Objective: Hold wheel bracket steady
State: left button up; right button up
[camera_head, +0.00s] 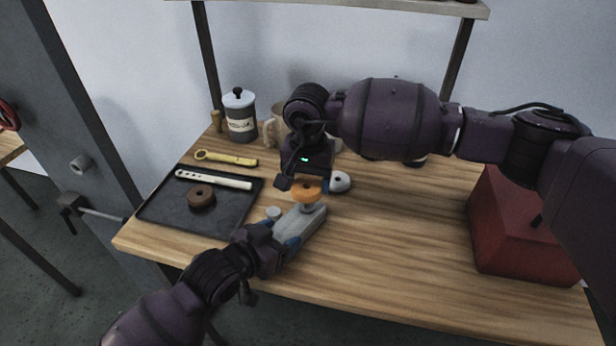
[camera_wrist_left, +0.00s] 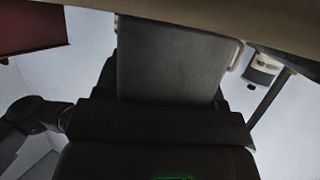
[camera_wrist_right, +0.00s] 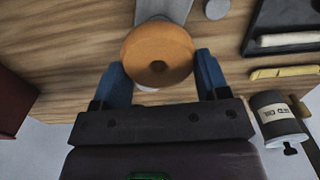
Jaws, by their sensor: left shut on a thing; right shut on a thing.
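The wheel bracket (camera_head: 306,224) is a grey block lying over the front middle of the table; it fills the middle of the left wrist view (camera_wrist_left: 170,60). My left gripper (camera_head: 283,238) is shut on its near end, blue fingertips on either side. An orange wheel (camera_head: 306,191) with a dark centre hole is at the bracket's far end. In the right wrist view the wheel (camera_wrist_right: 158,57) sits between the blue fingers of my right gripper (camera_wrist_right: 162,75), which is shut on it. The bracket's end (camera_wrist_right: 163,10) shows beyond it. Whether the wheel is seated cannot be told.
A dark tray (camera_head: 160,214) at left holds a brown ring (camera_head: 201,196) and a pale tool (camera_head: 213,179). Behind are a yellow wrench (camera_head: 226,158) and a canister (camera_head: 239,115). A white round part (camera_head: 340,182) lies near the wheel. A red box (camera_head: 520,235) stands at right.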

jog(key=shift+f, duration=2.1)
jog(key=o, duration=1)
jog(key=shift+r, duration=0.1)
notch_tip(320, 180, up, 12)
jog(key=shift+f, duration=0.1)
pick_arm(q)
jog(key=o, duration=1.6)
